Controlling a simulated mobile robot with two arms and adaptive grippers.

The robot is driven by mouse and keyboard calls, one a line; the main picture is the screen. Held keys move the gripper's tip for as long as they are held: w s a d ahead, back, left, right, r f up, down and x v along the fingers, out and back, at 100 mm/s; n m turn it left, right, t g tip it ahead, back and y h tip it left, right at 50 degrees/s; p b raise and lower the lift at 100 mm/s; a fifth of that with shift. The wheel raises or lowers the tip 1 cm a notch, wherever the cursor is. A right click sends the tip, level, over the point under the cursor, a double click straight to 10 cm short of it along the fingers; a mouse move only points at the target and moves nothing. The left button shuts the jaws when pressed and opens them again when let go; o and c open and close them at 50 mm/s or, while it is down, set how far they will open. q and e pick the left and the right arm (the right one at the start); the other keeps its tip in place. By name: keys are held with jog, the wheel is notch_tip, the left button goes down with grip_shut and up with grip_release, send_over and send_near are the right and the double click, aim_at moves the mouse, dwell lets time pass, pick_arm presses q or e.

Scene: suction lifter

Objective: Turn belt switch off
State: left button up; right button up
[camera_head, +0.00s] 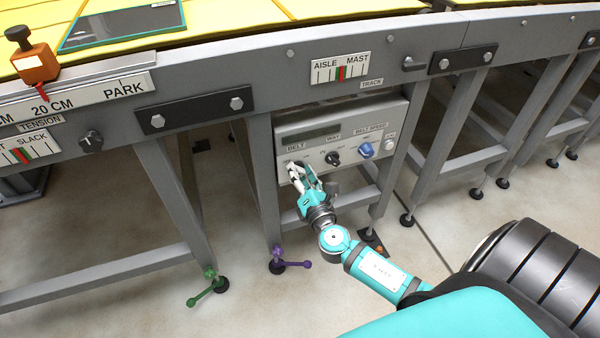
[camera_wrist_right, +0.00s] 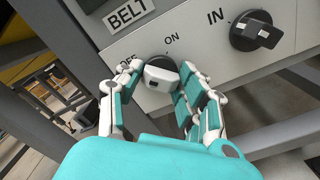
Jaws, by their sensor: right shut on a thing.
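The belt switch (camera_wrist_right: 160,75) is a round knob with a dark base and a pale front part, under the BELT label (camera_wrist_right: 129,14) in the right wrist view. The ON mark stands above it; the OFF mark at its upper left is partly covered by a finger. My right gripper (camera_wrist_right: 168,88) is at the switch, its fingers on both sides of it and shut on it. In the head view my right gripper (camera_head: 297,172) reaches the left part of the grey control panel (camera_head: 291,116) and hides most of the switch. Which way the knob points is unclear. My left gripper is not in view.
To the right on the panel are a black IN/OUT knob (camera_head: 332,158), also in the wrist view (camera_wrist_right: 256,32), and a blue belt speed knob (camera_head: 365,150). Grey frame legs (camera_head: 263,180) stand beside the panel. Yellow-topped conveyor framing (camera_head: 240,14) runs above.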

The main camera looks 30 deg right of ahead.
jog(key=shift+a+f, duration=0.1)
jog(key=shift+f, duration=0.15)
jog(key=o, duration=0.9)
jog(key=shift+o, duration=1.2)
jog(key=shift+r, duration=0.15)
jog(key=v, duration=1.2)
